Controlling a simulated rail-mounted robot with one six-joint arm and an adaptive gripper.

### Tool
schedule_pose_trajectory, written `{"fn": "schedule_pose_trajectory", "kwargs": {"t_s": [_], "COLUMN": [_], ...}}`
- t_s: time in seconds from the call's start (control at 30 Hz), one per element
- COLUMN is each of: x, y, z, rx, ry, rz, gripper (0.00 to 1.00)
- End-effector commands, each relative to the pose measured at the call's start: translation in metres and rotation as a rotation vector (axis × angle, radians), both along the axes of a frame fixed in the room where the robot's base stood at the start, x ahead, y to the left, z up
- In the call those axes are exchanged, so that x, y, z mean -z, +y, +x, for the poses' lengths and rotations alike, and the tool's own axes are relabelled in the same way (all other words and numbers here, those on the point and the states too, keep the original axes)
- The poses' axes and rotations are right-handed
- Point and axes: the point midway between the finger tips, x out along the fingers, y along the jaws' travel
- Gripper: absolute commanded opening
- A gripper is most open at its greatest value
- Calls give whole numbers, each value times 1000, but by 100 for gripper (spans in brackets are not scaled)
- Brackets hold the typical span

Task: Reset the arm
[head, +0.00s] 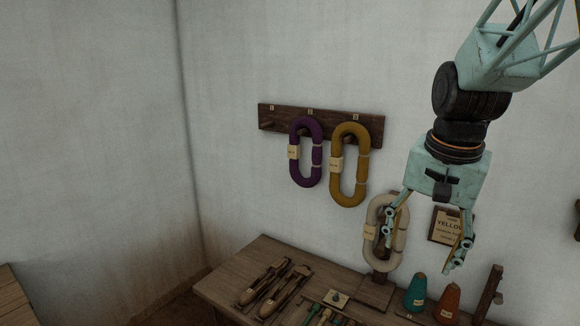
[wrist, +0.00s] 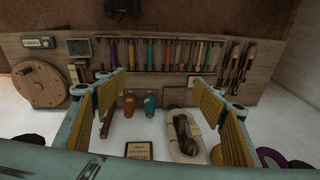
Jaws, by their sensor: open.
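My mint-green gripper (head: 422,250) hangs from the upper right in the head view, pointing down. Its two fingers are spread wide with nothing between them. It is above the right part of the wooden bench; its left finger overlaps the cream yarn hank (head: 377,218) in the picture, and contact cannot be told. In the wrist view the open fingers (wrist: 163,88) frame the orange cone (wrist: 129,105), the teal cone (wrist: 150,104) and the cream hank (wrist: 185,148) beyond them.
A wall rail (head: 264,115) holds a purple hank (head: 293,170) and a mustard hank (head: 337,185). A card reading YELLOW (head: 440,236) is behind the gripper. The wooden bench (head: 235,280) carries shuttles (head: 273,289) and bobbins. A wooden wheel (wrist: 40,84) shows in the wrist view. The left wall is bare.

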Motion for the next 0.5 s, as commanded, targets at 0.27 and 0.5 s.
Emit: {"fn": "schedule_pose_trajectory", "kwargs": {"t_s": [0.27,0.5], "x": [-23,-38], "y": [15,26], "z": [-43,-80], "rx": [-109,-205], "ry": [-23,-41], "rz": [-22,-43], "gripper": [63,63]}}
